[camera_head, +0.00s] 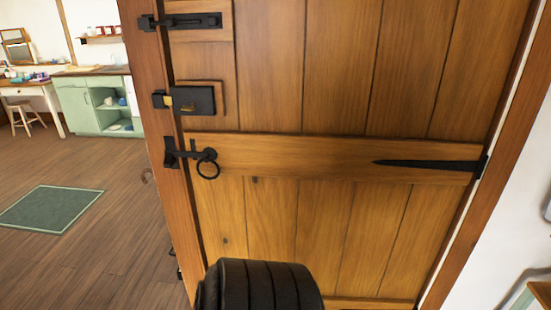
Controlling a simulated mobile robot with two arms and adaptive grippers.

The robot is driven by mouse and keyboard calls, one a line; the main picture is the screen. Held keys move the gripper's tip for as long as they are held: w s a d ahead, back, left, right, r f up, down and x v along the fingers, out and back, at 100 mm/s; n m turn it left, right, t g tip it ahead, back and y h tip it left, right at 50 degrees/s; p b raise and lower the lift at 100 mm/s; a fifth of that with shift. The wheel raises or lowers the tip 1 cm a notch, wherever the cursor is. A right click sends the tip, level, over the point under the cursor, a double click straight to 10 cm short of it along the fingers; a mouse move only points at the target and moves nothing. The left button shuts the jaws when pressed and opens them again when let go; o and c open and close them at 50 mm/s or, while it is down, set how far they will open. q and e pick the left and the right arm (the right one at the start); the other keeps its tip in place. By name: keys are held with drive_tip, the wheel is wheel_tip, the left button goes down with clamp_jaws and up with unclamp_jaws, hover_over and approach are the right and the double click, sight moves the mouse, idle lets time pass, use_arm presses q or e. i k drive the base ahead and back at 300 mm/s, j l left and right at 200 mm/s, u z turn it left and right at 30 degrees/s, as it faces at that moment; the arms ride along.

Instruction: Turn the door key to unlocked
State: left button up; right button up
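A wooden plank door (340,90) fills the middle of the head view. A black lock box (197,99) is mounted near its left edge, with a small brass-coloured bolt (168,101) showing between the box and the black keeper on the frame. A small dull brass mark on the box face may be the key or keyhole; it is too small to tell, and I cannot make out which way a key is turned. Neither of my grippers is in view. A black ribbed part at the bottom centre looks like part of my own arm.
A black slide bolt (190,20) sits above the lock and a latch with a ring handle (207,168) below it. A long black hinge strap (430,165) is at right. Left of the door, a green mat (52,209) lies on open wooden floor before green cabinets (103,104).

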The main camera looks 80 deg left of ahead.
sight(191, 108)
drive_tip(key=u, duration=2.25)
